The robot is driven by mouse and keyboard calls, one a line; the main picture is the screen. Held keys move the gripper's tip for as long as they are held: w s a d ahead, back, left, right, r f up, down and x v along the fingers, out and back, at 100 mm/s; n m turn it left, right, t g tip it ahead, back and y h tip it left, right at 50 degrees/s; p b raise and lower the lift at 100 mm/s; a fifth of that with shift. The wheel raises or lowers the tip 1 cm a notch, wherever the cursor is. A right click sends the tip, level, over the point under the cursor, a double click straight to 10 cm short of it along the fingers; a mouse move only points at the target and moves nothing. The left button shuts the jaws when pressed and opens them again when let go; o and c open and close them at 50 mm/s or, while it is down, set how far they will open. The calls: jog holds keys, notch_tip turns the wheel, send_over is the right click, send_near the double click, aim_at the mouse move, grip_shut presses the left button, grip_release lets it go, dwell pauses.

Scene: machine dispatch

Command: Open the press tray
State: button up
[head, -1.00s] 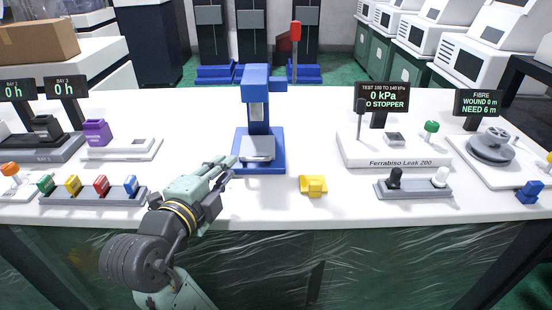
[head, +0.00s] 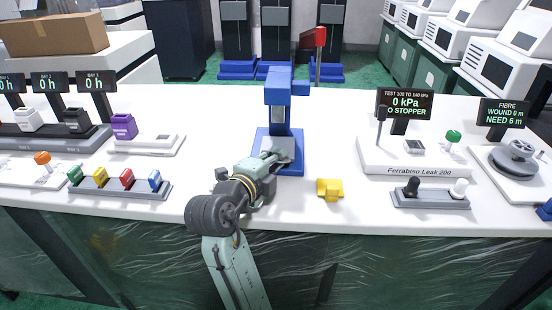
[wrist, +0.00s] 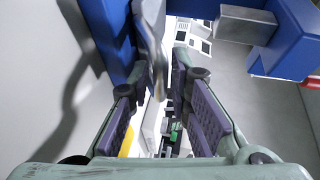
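The blue press (head: 280,92) stands upright at the middle of the white table; it also shows in the wrist view (wrist: 108,30). Its grey metal tray (head: 287,145) sits low in the frame, partly hidden by my gripper. My gripper (head: 272,156) is at the front of the press, at tray height. In the wrist view my gripper (wrist: 158,75) has its two fingers apart. A thin grey metal piece (wrist: 152,40), apparently the tray seen edge-on, shows between the fingertips. I cannot tell whether either finger touches it.
A yellow block (head: 329,190) lies right of my gripper. A rack of coloured pieces (head: 120,190) is on the left. The leak tester (head: 420,160) stands right of the press. The table front between the rack and yellow block is mostly filled by my arm.

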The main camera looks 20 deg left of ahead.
jog(key=shift+c, duration=0.4)
grip_shut()
dwell(0.4)
